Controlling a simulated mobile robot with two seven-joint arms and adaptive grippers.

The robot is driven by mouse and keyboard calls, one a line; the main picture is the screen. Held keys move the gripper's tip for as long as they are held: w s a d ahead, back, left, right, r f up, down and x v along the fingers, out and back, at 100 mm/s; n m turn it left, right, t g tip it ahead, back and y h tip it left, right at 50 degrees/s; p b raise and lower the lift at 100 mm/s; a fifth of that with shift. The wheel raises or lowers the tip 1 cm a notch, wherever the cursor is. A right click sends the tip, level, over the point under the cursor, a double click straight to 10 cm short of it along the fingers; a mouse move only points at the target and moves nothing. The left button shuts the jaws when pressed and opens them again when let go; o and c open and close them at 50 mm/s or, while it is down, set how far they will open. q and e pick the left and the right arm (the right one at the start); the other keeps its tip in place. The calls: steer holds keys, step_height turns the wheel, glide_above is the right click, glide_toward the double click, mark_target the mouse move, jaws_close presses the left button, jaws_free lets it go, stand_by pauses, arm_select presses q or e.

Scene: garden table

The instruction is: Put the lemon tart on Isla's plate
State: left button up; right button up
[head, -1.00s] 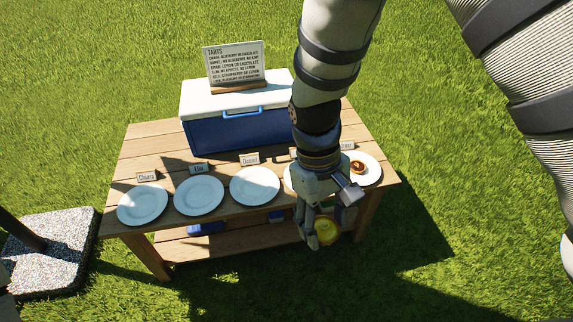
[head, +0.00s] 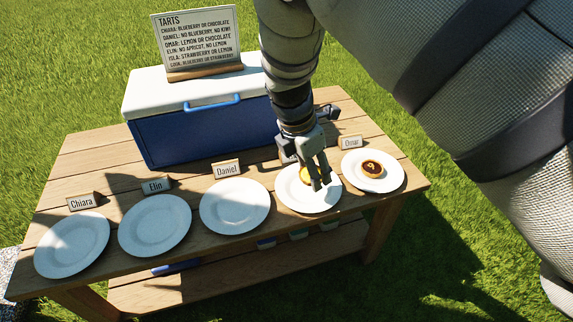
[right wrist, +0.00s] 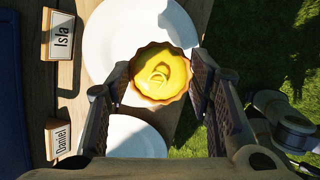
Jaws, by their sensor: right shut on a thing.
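The lemon tart (right wrist: 160,73), yellow with a browned fluted crust, is between the fingers of my right gripper (head: 320,183), which is shut on it. In the head view the yellow tart (head: 305,175) is partly hidden behind the fingers and appears over Isla's plate (head: 295,203), a white round plate. In the right wrist view that plate (right wrist: 108,35) lies beyond the tart, beside the card reading Isla (right wrist: 62,34). I cannot tell whether the tart touches the plate. My left gripper is not in view.
Omar's plate (head: 392,183) at right holds a dark tart (head: 372,168). The plates of Daniel (head: 235,206), Elin (head: 154,225) and Chiara (head: 72,245) are empty. A blue cooler (head: 200,132) with a tarts sign (head: 200,42) stands behind.

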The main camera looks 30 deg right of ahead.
mark_target(309, 188)
steer(key=w+f, duration=0.1)
steer(key=w+d+f+b, duration=0.1)
steer(key=f, duration=0.1)
steer(key=shift+w+d+f, duration=0.15)
steer(key=shift+w+f, duration=0.15)
step_height(309, 188, down, 3)
steer(key=shift+w+f+b, duration=0.1)
steer(key=shift+f+b, duration=0.05)
steer(key=shift+b, duration=0.45)
steer(key=o, duration=1.1)
steer(key=p+v, duration=0.3)
steer(key=v, duration=0.9)
